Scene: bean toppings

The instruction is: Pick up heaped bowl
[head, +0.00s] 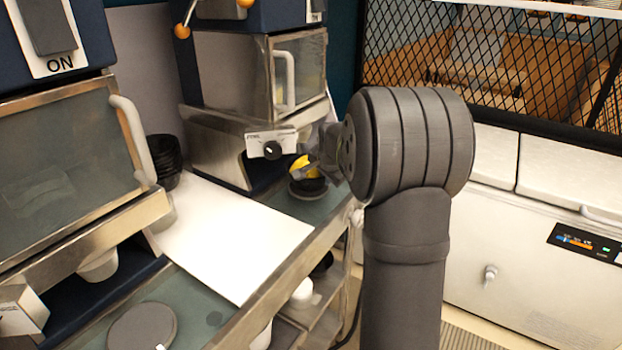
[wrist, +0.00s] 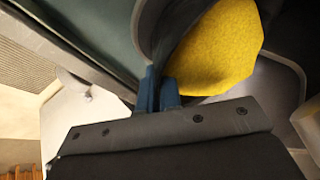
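The heaped bowl is dark with a yellow heap (head: 301,164) in it, under the right machine in the head view. In the wrist view the yellow heap (wrist: 220,50) is large at upper right, and the bowl's dark wall (wrist: 160,25) curves along its left side. My gripper (wrist: 158,88) has its blue fingertips close together at the bowl's near rim, with the wall between them. In the head view my gripper (head: 318,167) reaches the bowl from the right. The bowl's underside is partly hidden, so I cannot tell whether it touches the surface below.
A stack of black bowls (head: 163,158) stands beside the left machine (head: 60,180). A bare white board (head: 235,235) lies between the machines. The right machine (head: 225,150) rises just behind the heaped bowl. A grey disc (head: 143,327) lies on the front left counter.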

